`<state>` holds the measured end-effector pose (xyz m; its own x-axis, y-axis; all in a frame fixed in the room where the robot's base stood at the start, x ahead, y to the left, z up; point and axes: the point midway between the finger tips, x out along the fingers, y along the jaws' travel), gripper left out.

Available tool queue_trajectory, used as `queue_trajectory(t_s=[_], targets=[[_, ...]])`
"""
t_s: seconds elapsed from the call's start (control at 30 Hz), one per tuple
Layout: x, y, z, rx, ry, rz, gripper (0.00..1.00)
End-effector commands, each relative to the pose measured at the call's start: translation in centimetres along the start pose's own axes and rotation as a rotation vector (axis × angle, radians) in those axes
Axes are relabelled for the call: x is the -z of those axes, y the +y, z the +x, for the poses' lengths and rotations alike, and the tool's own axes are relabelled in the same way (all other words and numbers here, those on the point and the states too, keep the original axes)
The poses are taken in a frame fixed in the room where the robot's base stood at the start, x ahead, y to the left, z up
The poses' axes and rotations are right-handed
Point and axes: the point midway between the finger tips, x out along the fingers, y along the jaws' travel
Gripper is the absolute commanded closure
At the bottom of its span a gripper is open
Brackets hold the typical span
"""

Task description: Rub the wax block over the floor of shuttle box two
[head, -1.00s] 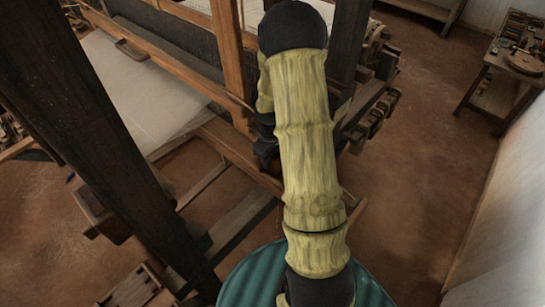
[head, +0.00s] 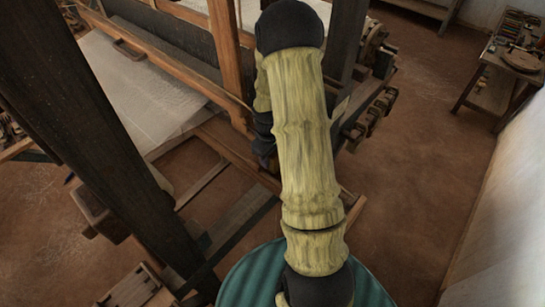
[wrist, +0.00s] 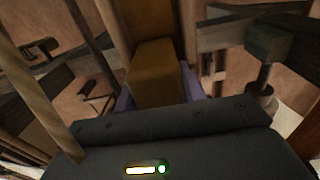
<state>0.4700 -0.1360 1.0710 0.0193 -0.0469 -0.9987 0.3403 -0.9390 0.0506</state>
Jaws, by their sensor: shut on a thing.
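The wax block (wrist: 158,72) is a brownish-amber block at the upper middle of the wrist view. My gripper (wrist: 158,92) is shut on it, with a pale purple finger on each side. A brown wooden surface (wrist: 148,18) lies just beyond the block; I cannot tell whether the two touch, or whether this is the floor of shuttle box two. In the head view my arm hides my gripper and the block. I cannot pick out shuttle box two for certain in either view.
The loom has dark posts (head: 75,130), an upright brown wooden bar (head: 226,55) and pale cloth (head: 140,85) at left. Geared wooden parts (head: 372,110) stick out right of my arm. A side table (head: 490,88) stands at far right. The brown floor (head: 420,170) between is open.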

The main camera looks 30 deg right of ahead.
Motion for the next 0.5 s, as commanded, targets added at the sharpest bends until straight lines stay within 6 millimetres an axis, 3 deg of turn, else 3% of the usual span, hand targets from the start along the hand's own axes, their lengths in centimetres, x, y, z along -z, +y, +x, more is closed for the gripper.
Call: queue_trajectory(t_s=[0.27,0.5], targets=[[-0.2,-0.2,0.3,0.003,-0.001,-0.001,0.91],[-1.6,-0.2,0.2,0.006,-0.006,0.001,0.91]])
